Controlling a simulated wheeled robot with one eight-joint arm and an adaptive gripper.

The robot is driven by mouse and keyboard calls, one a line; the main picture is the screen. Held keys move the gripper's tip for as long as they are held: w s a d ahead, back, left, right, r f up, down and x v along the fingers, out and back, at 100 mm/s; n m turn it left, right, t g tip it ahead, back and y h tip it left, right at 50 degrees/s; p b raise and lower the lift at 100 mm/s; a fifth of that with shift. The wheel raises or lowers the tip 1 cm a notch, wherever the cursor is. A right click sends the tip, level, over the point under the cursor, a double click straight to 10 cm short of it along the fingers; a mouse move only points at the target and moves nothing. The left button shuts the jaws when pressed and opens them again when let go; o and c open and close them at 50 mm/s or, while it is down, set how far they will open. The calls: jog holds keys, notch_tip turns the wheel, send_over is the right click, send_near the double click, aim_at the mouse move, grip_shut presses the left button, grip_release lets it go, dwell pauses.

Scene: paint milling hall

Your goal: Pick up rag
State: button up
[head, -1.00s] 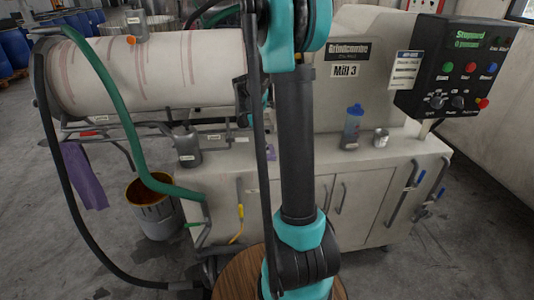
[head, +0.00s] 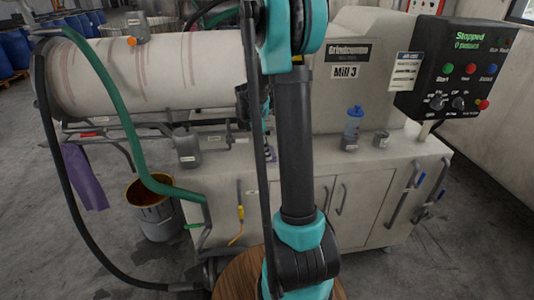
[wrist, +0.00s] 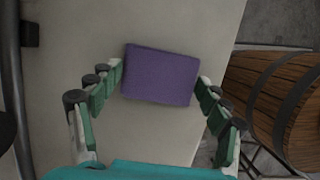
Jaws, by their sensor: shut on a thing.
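The rag (wrist: 160,75) is a purple, folded, roughly rectangular cloth on the pale top of the mill cabinet in the wrist view. My gripper (wrist: 160,80) has its green-padded fingers at the rag's left and right edges and is shut on it. In the head view only a small purple part of the rag (head: 268,154) shows beside my arm. My gripper there is mostly hidden behind the arm and the black hose. I cannot tell whether the rag is clear of the surface.
A second purple cloth (head: 84,178) hangs from the rail at left. A grey can (head: 186,147), a blue-capped bottle (head: 352,124) and a small metal cup (head: 381,139) stand on the cabinet top (head: 410,147). A wooden barrel (wrist: 282,95) is at right in the wrist view.

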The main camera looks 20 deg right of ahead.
jog(key=shift+r, duration=0.1)
notch_tip(320, 180, up, 20)
dwell(0.5)
jog(key=o, duration=0.4)
jog(key=shift+c, duration=1.3)
jog(key=shift+f, duration=0.25)
